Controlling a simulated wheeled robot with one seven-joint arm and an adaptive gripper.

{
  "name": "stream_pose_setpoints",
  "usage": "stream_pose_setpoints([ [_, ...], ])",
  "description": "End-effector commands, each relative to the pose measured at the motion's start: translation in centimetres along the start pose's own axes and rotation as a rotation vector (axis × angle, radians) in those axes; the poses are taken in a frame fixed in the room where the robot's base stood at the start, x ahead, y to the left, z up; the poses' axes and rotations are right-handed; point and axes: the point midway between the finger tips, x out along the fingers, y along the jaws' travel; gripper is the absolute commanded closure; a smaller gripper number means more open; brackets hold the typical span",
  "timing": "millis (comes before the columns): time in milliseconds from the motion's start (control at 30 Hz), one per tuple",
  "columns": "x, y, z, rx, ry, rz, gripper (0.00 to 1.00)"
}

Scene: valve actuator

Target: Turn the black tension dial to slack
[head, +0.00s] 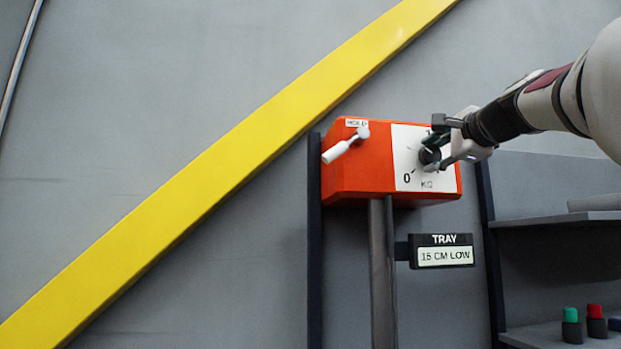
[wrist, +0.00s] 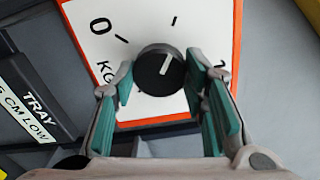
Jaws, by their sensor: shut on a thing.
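The black tension dial (wrist: 158,72) is a round knob with a white pointer line, on a white scale plate (wrist: 140,30). In the wrist view the pointer is toward the middle tick, between the 0 at upper left and a partly hidden mark at right. My gripper (wrist: 160,80) has one teal-padded finger on each side of the dial and is shut on it. In the head view my gripper (head: 440,147) reaches in from the right and covers most of the dial (head: 428,156) and the scale's right part.
The orange box (head: 355,180) stands on a grey post (head: 382,270) with a white lever (head: 345,146) on its left. A sign (head: 443,251) below reads "TRAY 15 CM LOW". Shelves (head: 560,219) with green-capped (head: 571,325) and red-capped (head: 596,320) items are at right.

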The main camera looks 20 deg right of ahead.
Motion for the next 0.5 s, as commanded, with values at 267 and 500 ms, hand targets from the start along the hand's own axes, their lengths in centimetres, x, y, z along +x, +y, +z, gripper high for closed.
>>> stream_pose_setpoints([
  [267, 0.14, 0.17, 0.04, -0.262, -0.002, 0.002, 0.88],
  [500, 0.14, 0.13, 0.03, -0.489, -0.002, 0.002, 0.88],
])
